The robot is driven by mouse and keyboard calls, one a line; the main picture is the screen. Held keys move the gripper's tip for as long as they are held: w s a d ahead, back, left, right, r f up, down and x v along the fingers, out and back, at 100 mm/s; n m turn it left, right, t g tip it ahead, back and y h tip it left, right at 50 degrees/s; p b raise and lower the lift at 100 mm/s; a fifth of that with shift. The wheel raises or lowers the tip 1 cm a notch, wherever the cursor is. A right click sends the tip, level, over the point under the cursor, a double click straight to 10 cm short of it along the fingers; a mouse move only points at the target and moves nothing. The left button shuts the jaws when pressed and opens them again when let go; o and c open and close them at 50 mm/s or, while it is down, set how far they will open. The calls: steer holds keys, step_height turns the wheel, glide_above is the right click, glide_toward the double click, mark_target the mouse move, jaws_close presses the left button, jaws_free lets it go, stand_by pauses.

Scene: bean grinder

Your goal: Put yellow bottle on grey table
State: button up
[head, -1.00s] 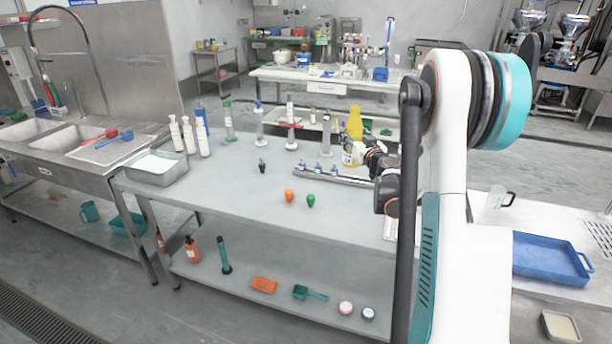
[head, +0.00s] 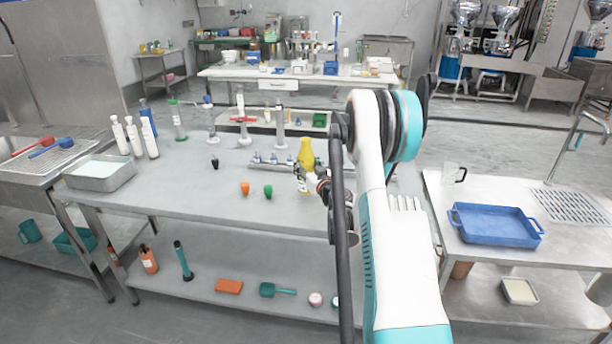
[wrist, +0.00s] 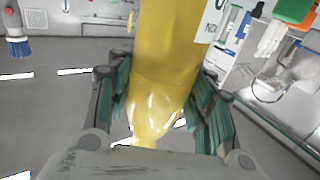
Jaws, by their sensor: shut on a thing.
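The yellow bottle (head: 306,153) shows in the head view over the far right part of the long grey table (head: 160,192). In the wrist view the yellow bottle (wrist: 165,55) fills the upper middle, with part of a white label at its right. My gripper (wrist: 160,100) is shut on it, with a green-padded finger on each side. In the head view my gripper (head: 311,180) is at the bottle's lower part, partly hidden by my arm. I cannot tell whether the bottle's base touches the table.
On the long table stand several white bottles (head: 134,140), cylinders on stands (head: 241,125), a metal pan (head: 99,174), a rail with small blue-topped items (head: 270,162), and orange (head: 244,188) and green (head: 268,191) items. A blue tray (head: 497,238) sits on the right table. Bare tabletop lies centre-left.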

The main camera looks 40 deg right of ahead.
steer(key=shift+f+b, duration=0.35)
steer(key=shift+f, duration=1.05)
steer(key=shift+f, duration=0.1)
steer(key=o, duration=1.3)
steer(key=shift+s, duration=0.3)
steer(key=shift+b+v, duration=1.1)
steer(key=shift+v, duration=4.5)
